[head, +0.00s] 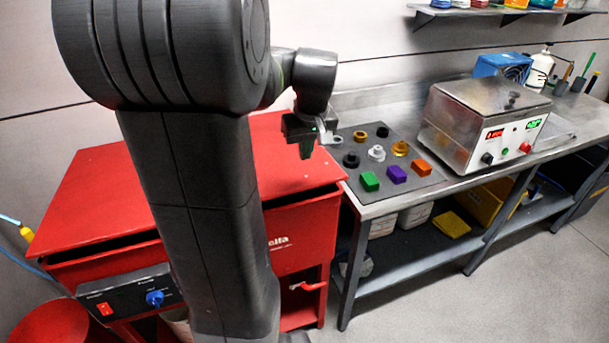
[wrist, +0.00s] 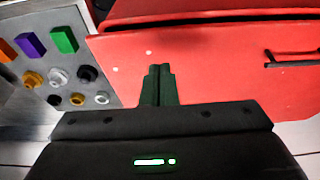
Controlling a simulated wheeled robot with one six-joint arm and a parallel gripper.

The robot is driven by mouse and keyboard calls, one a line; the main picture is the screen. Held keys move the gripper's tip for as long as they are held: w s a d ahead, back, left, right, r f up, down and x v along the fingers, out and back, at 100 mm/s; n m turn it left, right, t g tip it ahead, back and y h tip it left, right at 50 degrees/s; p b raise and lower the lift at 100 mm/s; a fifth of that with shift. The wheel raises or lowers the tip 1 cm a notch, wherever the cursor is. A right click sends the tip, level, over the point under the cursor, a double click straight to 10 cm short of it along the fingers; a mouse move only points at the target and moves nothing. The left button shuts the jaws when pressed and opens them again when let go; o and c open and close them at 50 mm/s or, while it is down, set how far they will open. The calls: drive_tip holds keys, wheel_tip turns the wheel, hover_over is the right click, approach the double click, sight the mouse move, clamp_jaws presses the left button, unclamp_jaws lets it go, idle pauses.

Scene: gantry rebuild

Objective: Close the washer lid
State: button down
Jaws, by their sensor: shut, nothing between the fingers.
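The red washer (head: 295,245) stands at the left in the head view, partly hidden behind my arm. Its red lid (head: 110,180) lies low over the tub, with a dark gap under its front edge. My gripper (head: 306,152) is over the lid's right part, near the bench. In the wrist view my gripper (wrist: 158,72) has its two dark fingers together and empty, in front of the red lid surface (wrist: 205,65). I cannot tell whether the fingertips touch it.
A steel bench (head: 375,100) adjoins the washer's right side. It holds a grey mat (head: 350,178) with coloured blocks and round parts, and a metal bath with a lid (head: 490,105). A control box (head: 130,298) is on the washer's front. Floor at right is clear.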

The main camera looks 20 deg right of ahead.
sight(303, 186)
drive_tip(key=x, duration=0.5)
drive_tip(key=p+x, duration=0.1)
drive_tip(key=x, duration=0.2)
drive_tip(key=shift+s+f, duration=0.1)
drive_tip(key=shift+s, duration=0.25)
drive_tip(key=shift+f, duration=0.75)
